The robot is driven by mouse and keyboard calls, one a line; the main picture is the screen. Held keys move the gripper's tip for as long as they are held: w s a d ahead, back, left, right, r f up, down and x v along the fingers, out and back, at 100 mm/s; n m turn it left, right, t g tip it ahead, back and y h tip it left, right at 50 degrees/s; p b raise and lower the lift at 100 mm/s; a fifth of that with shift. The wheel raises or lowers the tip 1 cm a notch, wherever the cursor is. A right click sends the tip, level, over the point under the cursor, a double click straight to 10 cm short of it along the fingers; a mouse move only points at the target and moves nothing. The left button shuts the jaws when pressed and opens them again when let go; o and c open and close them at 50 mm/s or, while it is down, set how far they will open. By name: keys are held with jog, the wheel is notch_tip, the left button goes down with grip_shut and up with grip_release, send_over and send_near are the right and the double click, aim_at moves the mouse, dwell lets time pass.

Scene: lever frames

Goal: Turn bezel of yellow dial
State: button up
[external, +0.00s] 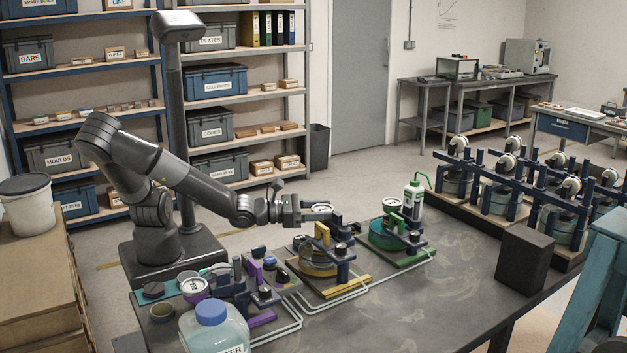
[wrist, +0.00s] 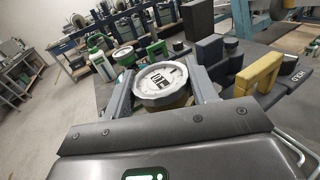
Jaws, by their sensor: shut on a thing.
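The yellow dial station (external: 318,262) stands at the middle of the bench, with a yellow bracket, a round yellow-brown body and dark blue parts. Its dial (wrist: 160,80) has a white face with a dark marking and a pale grey bezel, and sits between the fingers in the wrist view. My gripper (wrist: 161,74) is shut on the bezel, one finger on each side. In the external view my gripper (external: 318,213) reaches in from the left above the station. The yellow bracket (wrist: 260,70) shows right of the fingers. The dial's underside is hidden.
The green station (external: 394,234) and a white bottle with green cap (external: 413,195) stand to the right. Purple-marked parts (external: 254,270) and a large blue-capped jar (external: 213,325) stand at the near left. A dark block (external: 524,260) sits at the right. The bench's front middle is clear.

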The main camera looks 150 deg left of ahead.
aim_at(313, 210)
jog(key=shift+s+r+n+g+y, duration=0.15)
jog(key=shift+n+g+y, duration=0.45)
jog(key=shift+n+g, duration=0.5)
jog(key=shift+g, duration=0.5)
jog(key=shift+w+d+r+n+g+y, duration=0.1)
jog(key=shift+n+g+y, duration=0.15)
jog(key=shift+n+g, duration=0.6)
jog(key=shift+w+r+n+g+y, duration=0.1)
jog(key=shift+n+g+y, duration=0.25)
jog(key=shift+g, duration=0.8)
jog(key=o, duration=1)
jog(key=shift+f, duration=0.1)
jog(key=shift+d, duration=0.1)
jog(key=shift+w+d, duration=0.1)
jog(key=shift+d, duration=0.4)
jog(key=shift+s+d, duration=0.2)
jog(key=shift+d, duration=1.55)
jog(key=shift+s+d, duration=0.15)
jog(key=shift+d, duration=1.55)
